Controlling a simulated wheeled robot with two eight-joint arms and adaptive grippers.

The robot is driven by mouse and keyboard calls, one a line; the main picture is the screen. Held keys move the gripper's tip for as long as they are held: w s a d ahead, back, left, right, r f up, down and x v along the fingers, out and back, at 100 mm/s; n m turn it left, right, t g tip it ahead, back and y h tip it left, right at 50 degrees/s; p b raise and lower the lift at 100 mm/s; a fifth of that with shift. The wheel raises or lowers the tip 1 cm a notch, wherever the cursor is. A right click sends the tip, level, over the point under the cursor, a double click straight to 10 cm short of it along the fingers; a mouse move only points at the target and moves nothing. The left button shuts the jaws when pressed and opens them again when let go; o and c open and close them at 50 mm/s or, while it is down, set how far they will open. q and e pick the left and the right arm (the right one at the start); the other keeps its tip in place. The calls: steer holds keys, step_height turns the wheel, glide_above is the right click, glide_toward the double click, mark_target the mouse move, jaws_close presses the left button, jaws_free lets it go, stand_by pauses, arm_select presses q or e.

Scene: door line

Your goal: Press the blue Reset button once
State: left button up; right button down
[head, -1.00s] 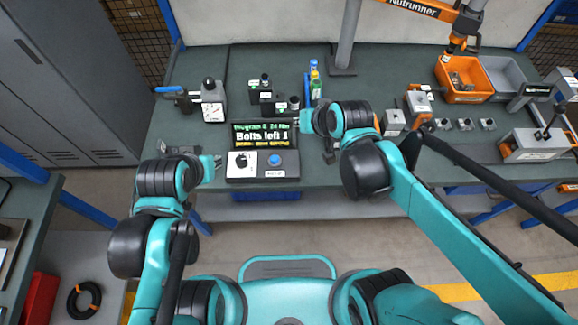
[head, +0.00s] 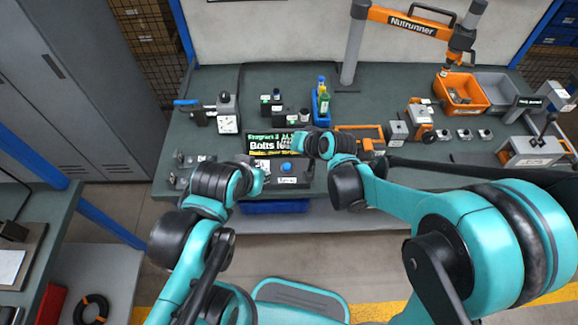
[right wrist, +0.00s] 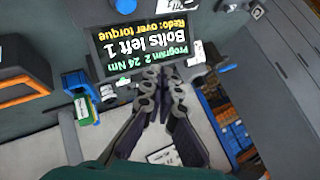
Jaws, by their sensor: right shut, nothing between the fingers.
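The blue Reset button (head: 286,167) sits on the front control box (head: 290,181) below a dark display (head: 262,152). In the right wrist view the blue button (right wrist: 125,5) is at the top edge. The display (right wrist: 140,42) reads "Program 2 24 Nm, Bolts left 1, Redo: over torque". My right gripper (head: 297,141) is shut and empty in front of the display, above and beyond the button. Its closed fingertips show in the right wrist view (right wrist: 168,72). My left gripper (head: 260,178) is at the box's left side, its fingers too small to read; the arm hides the box's left part.
A blue holder with bottles (head: 321,103) and small dark boxes (head: 271,103) stand behind the display. A gauge device (head: 227,123) is at left. An orange bin (head: 459,92) and a clamp fixture (head: 532,147) are at right. The nutrunner arm (head: 410,20) hangs above the bench.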

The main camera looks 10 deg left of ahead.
mark_target(288, 167)
steer(key=shift+f, duration=0.1)
step_height(288, 167, down, 9)
steer(key=b, duration=0.7)
steer(key=shift+r, duration=0.2)
stand_by(1.0)
steer(key=shift+f+b, duration=0.4)
steer(key=shift+b, duration=0.1)
steer(key=shift+f+b, duration=0.45)
steer(key=shift+f, duration=0.05)
stand_by(0.4)
steer(key=shift+r, duration=0.15)
steer(key=shift+r+p, duration=0.7)
steer(key=shift+r, duration=0.1)
